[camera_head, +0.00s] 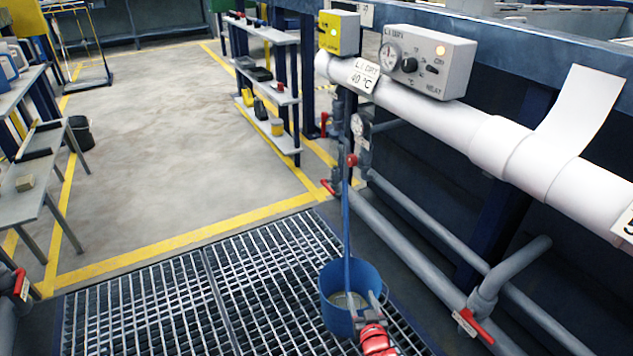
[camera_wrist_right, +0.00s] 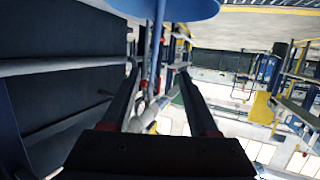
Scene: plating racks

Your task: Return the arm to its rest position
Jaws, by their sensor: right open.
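My right arm (camera_head: 377,341), with red parts, comes in at the bottom of the head view. My right gripper (camera_head: 374,304) shows small and grey at the near right rim of a blue bucket (camera_head: 338,318). In the right wrist view its two dark fingers (camera_wrist_right: 160,73) stand apart with nothing clearly held between them. The bucket's blue underside or rim (camera_wrist_right: 172,8) shows at the top of that view. I cannot tell whether the gripper touches the bucket. My left gripper is out of view.
A blue hose (camera_head: 347,230) runs down into the bucket, which stands on a metal grating (camera_head: 150,310). Grey pipes (camera_head: 420,258) with red valve handles and a white pipe (camera_head: 440,115) run along the right. A control box (camera_head: 428,62) sits above. Open floor (camera_head: 170,150) lies beyond.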

